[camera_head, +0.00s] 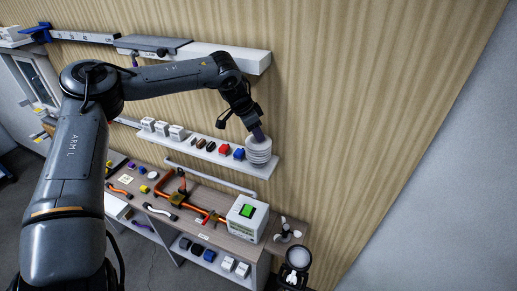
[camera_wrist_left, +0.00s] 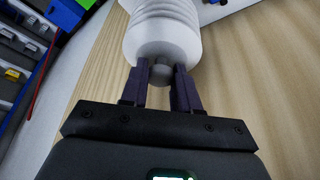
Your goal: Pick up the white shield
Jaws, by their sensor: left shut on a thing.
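The white shield (camera_head: 258,151) is a ribbed, round white piece at the right end of the narrow wall shelf in the head view. It also shows large at the top of the left wrist view (camera_wrist_left: 163,35). My left gripper (camera_head: 257,133) comes down on it from above. In the left wrist view, the two dark purple fingers of my left gripper (camera_wrist_left: 161,78) are shut on the small grey knob at the shield's end. Whether the shield touches the shelf cannot be told.
The narrow wall shelf (camera_head: 262,171) also holds white boxes (camera_head: 162,129) and small red (camera_head: 224,149) and blue (camera_head: 239,153) blocks left of the shield. The wall to the right is bare.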

